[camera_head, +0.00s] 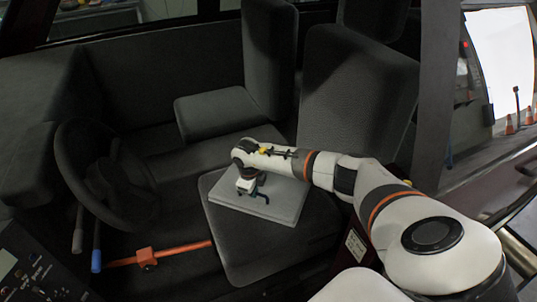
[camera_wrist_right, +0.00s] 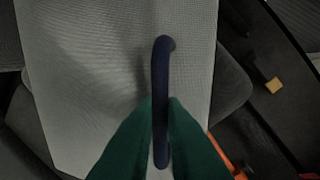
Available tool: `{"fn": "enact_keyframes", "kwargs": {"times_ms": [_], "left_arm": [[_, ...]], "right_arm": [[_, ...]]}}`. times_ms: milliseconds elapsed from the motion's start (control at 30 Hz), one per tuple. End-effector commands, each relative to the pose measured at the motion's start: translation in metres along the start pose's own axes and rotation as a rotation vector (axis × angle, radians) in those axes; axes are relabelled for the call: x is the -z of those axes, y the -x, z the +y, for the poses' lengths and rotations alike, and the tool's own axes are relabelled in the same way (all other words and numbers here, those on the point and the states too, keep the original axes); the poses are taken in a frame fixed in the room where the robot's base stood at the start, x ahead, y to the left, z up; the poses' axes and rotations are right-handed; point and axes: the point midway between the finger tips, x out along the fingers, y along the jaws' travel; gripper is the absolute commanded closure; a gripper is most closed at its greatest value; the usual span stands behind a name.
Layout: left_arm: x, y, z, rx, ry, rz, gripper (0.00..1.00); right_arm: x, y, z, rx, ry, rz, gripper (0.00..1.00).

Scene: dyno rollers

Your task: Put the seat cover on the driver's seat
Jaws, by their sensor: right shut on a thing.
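The seat cover (camera_head: 281,203) is a flat light-grey pad with a dark handle (camera_head: 263,196) on top. It lies flat over the front driver's seat cushion (camera_head: 250,257), roughly level with it; I cannot tell whether it rests fully on it. In the right wrist view the cover (camera_wrist_right: 75,60) fills the middle, with the dark blue handle (camera_wrist_right: 161,75) upright in the picture. My right gripper (camera_head: 249,187) is over the cover, and its green fingers (camera_wrist_right: 161,105) are shut on the handle. My left gripper is not in view.
The steering wheel (camera_head: 67,170) is at the left. An orange bar (camera_head: 180,249) runs left of the seat near the floor. The seat backrest (camera_head: 357,85) stands behind the cushion, and a second seat (camera_head: 215,110) is farther back. The door pillar (camera_head: 437,90) is at the right.

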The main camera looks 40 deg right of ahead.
Motion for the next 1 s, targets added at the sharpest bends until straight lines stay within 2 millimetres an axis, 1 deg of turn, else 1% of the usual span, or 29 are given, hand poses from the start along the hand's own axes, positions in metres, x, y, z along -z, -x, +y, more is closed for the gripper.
{"fn": "enact_keyframes", "kwargs": {"times_ms": [33, 100, 233, 333, 400, 467, 533, 700, 800, 1000], "left_arm": [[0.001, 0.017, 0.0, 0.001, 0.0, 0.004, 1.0], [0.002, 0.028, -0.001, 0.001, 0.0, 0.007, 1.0], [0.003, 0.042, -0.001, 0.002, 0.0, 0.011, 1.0], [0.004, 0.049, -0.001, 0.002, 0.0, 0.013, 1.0], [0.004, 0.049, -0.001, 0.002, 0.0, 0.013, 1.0], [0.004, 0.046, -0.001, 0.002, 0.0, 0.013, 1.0], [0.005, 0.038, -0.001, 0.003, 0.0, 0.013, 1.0], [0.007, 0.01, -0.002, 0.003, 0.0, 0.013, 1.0], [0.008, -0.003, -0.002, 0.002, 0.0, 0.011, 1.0], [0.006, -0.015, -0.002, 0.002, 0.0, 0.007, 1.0]], "right_arm": [[-0.002, 0.01, 0.004, -0.019, 0.001, -0.001, 1.0], [-0.005, 0.009, 0.007, -0.041, 0.001, -0.001, 1.0], [-0.012, 0.006, 0.012, -0.074, -0.001, 0.001, 1.0], [-0.016, 0.004, 0.015, -0.091, -0.001, 0.003, 1.0], [-0.018, 0.001, 0.016, -0.098, -0.001, 0.003, 1.0], [-0.019, -0.004, 0.016, -0.101, -0.002, 0.004, 1.0], [-0.019, -0.014, 0.015, -0.102, -0.002, 0.005, 1.0], [-0.019, -0.046, 0.009, -0.101, -0.001, 0.005, 1.0], [-0.019, -0.061, 0.007, -0.101, -0.002, 0.004, 1.0], [-0.019, -0.075, 0.005, -0.101, -0.002, 0.005, 1.0]]}}
